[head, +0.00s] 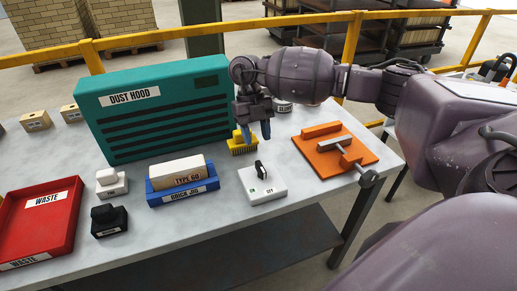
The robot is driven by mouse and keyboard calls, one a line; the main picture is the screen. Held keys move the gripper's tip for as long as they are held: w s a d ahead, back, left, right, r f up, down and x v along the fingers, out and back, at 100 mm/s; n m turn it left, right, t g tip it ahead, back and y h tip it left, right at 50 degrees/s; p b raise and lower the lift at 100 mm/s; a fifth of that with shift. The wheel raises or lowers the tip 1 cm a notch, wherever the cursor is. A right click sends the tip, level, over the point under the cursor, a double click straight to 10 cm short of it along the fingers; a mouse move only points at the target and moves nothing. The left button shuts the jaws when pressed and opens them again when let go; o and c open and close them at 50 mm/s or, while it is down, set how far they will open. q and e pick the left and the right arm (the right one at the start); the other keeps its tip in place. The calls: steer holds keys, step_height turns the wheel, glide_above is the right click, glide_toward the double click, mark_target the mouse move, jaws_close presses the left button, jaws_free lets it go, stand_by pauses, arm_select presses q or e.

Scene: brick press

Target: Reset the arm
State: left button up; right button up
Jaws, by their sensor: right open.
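My right arm comes in from the right, and its gripper (257,132) points down over the table. Its blue-tipped fingers are apart. A yellow brush (241,145) with bristles stands on the table just left of and below the fingers; whether they touch it I cannot tell. The gripper appears empty. My left gripper is not in view.
The teal dust hood (150,105) stands left of the gripper. In front are a white switch box (262,185), an orange clamp plate (335,158), a blue brick jig (182,194) holding a brick (178,169), and a red waste tray (58,225). Bare table lies along the front edge.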

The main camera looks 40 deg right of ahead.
steer(key=shift+w+d+r, duration=0.1)
steer(key=shift+w+r, duration=0.1)
steer(key=shift+r, duration=0.35)
